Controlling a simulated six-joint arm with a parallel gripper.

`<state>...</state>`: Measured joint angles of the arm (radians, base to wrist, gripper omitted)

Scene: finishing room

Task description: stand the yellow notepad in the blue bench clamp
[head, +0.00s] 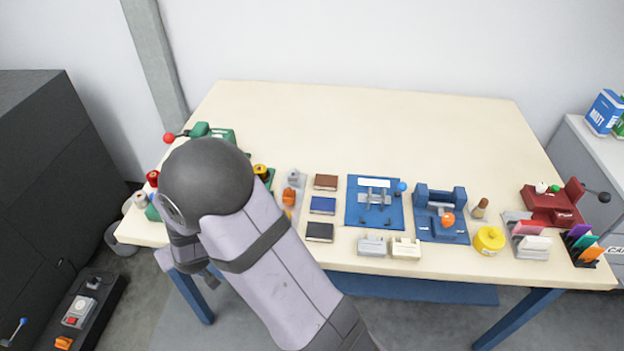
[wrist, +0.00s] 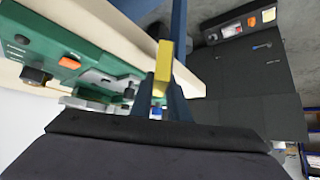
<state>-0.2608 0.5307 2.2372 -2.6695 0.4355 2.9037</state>
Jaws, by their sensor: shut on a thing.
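My gripper (wrist: 163,88) is shut on a yellow block-like thing, which I take to be the yellow notepad (wrist: 163,66); it stands out beyond the fingertips in the wrist view. In the head view my arm hides the fingers and the notepad. The blue bench clamp (head: 426,197) looks like the blue vise with upright jaws and an orange knob, on a blue base right of centre on the table. It is well to the right of my gripper. I see nothing yellow between its jaws.
A blue plate with a metal fixture (head: 361,212) sits left of the clamp. Brown, blue and black books (head: 322,205) lie further left. A yellow round thing (head: 489,240) and a dark red device (head: 548,208) stand to the right. The table's back (head: 380,120) is clear.

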